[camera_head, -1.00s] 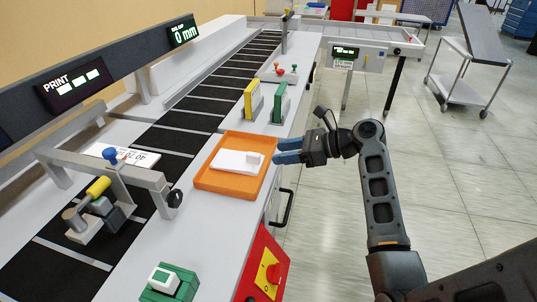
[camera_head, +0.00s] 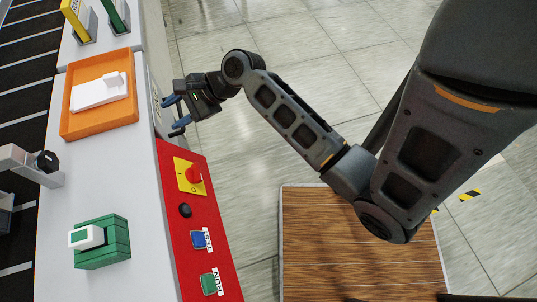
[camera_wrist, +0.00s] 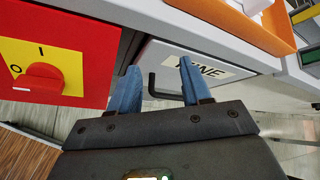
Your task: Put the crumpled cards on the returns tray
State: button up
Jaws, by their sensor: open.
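My gripper (camera_head: 171,117) is open and empty, low beside the front of the counter. In the wrist view its two blue fingers (camera_wrist: 160,70) point at a grey drawer front (camera_wrist: 210,58) with a dark bar handle (camera_wrist: 152,85) between them; I cannot tell whether they touch it. The handle is mostly hidden by my gripper in the head view. An orange tray (camera_head: 127,119) on the counter holds a flat white stack (camera_head: 92,95) with a small white block on it. I see no cards that are clearly crumpled, and no label naming the tray.
A red panel (camera_head: 205,220) with a yellow switch plate and red knob (camera_head: 194,174) is close to my gripper. A green holder (camera_head: 117,240) with a white piece stands on the counter. Yellow (camera_head: 74,18) and green (camera_head: 114,14) upright stands are behind the tray.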

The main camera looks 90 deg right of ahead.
jog(key=s+a+f+n+h, duration=0.1)
jog(key=s+a+n+h, duration=0.2)
jog(key=s+a+n, duration=0.8)
jog(key=s+a+r+n+t+y, duration=0.1)
jog(key=s+a+r+n+t, duration=0.1)
jog(key=s+a+r+n, duration=0.2)
jog(key=s+a+r+n+t+y, duration=0.1)
jog(key=s+a+r+n, duration=0.3)
jog(key=s+r+n, duration=0.3)
notch_tip(320, 180, up, 3)
jog(key=n, duration=0.4)
jog(key=shift+a+r+n+t, duration=0.2)
jog(key=shift+a+n+t, duration=0.1)
jog(key=shift+n+t, duration=0.1)
jog(key=shift+s, duration=0.1)
